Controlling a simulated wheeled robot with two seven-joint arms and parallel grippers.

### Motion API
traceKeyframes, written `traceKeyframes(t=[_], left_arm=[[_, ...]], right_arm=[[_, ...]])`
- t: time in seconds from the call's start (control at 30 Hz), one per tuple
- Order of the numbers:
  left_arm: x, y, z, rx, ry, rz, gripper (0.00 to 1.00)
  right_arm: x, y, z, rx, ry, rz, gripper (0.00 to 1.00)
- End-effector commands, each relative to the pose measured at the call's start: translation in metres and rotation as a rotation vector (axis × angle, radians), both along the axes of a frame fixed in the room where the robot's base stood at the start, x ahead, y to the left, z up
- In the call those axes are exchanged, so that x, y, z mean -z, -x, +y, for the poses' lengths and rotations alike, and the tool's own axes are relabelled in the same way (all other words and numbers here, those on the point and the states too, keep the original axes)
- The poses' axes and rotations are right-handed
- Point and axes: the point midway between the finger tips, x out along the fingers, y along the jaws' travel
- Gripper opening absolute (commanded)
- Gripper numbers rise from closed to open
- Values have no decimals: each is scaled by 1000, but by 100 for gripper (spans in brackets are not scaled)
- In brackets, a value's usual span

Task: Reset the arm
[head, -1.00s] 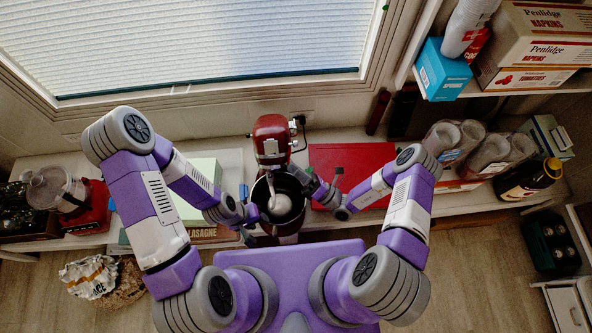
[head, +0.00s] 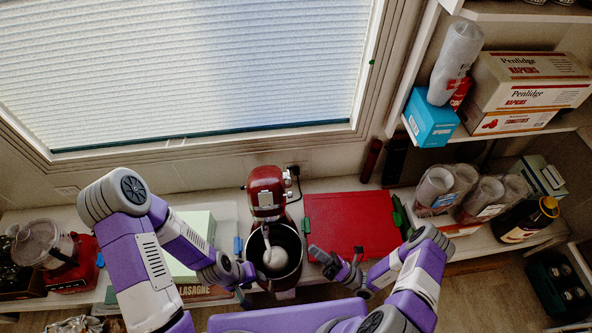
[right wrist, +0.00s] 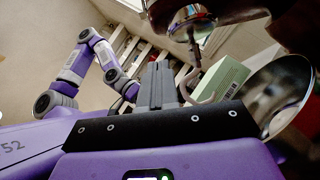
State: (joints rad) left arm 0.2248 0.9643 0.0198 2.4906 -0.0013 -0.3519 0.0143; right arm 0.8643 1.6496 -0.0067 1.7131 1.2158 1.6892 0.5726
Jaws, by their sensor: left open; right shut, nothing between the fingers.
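My left gripper (head: 241,271) is open at the left side of the steel bowl (head: 290,240) of a red stand mixer (head: 266,190). Its fingers are spread and I see nothing between them; I cannot tell whether they touch the bowl. My right gripper (head: 316,254) is shut and empty, just right of the bowl and in front of the red board. In the right wrist view, its shut fingers (right wrist: 156,86) point up, with the shiny bowl (right wrist: 280,98) to their right. My left arm shows there at the left.
The red board (head: 352,224) lies on the counter right of the mixer. Clear-wrapped cup packs (head: 436,188) and a dark bottle (head: 527,220) stand farther right. A lasagne box (head: 205,292) and a pale green box (head: 190,230) are near my left forearm. A shelf with napkin boxes (head: 530,80) is upper right.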

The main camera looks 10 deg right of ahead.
Motion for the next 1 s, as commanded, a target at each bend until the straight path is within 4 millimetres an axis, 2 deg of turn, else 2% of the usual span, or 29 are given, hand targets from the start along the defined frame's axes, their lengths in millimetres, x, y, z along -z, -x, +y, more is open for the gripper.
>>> traceKeyframes(t=[0.17,0.27,0.37,0.43,0.57,0.7,0.8,0.9,1.0], left_arm=[[-1,0,0,0,0,0,43],[-4,0,0,0,0,0,43],[-11,0,0,0,0,0,43],[-17,0,0,0,0,0,43],[-27,0,0,0,0,0,43],[-38,0,0,0,0,0,43],[-45,0,0,0,0,0,43],[-53,0,0,0,0,0,43],[-60,0,0,0,0,0,43]], right_arm=[[-1,1,3,-13,10,-3,0],[-6,9,17,-88,73,-22,0],[-14,29,41,-242,204,-78,0],[-18,51,58,-380,328,-146,0],[-18,95,73,-634,574,-338,0],[-11,131,64,-869,830,-613,0],[-7,142,48,-1003,1003,-850,0],[-6,139,30,-1104,1165,-1119,0],[-11,123,16,-1163,1312,-1408,0]])
